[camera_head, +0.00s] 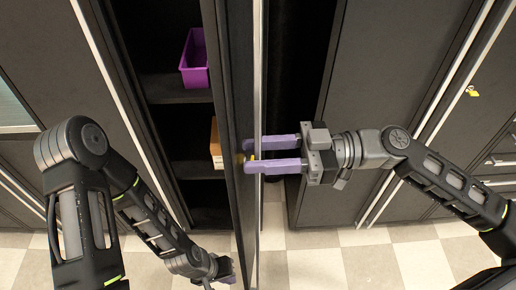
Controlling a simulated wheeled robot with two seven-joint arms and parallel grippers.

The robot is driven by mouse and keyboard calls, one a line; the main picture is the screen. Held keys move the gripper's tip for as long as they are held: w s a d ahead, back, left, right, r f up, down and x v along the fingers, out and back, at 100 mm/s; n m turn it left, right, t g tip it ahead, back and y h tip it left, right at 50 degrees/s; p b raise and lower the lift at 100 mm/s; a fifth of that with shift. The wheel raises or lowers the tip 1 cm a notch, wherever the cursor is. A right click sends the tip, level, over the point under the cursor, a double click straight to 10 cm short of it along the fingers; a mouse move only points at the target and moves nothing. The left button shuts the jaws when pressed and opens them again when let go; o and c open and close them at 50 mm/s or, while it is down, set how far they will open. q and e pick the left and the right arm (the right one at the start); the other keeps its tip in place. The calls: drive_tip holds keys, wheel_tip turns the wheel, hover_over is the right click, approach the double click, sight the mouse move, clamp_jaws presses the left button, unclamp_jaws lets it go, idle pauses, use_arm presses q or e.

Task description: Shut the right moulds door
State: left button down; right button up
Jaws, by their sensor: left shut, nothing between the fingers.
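The dark moulds door (228,110) stands open and is seen nearly edge-on in the middle of the view. A pale strip runs along its edge. My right gripper (246,156) comes in from the right with its two purple fingers apart and their tips at the door's edge. A small yellow piece (251,157) shows between the fingers; whether they touch it I cannot tell. My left gripper (228,272) is low at the bottom centre, left of the door, shut and partly hidden by its own arm.
Inside the open cabinet left of the door, shelves hold a purple bin (195,60) and an orange-brown box (215,143). A dark cabinet door (385,75) stands at right, with a small yellow padlock (472,91) farther right. The checkered floor (320,265) shows below.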

drive_tip(key=shift+a, duration=0.2)
drive_tip(key=shift+c, duration=0.2)
clamp_jaws()
idle(1.1)
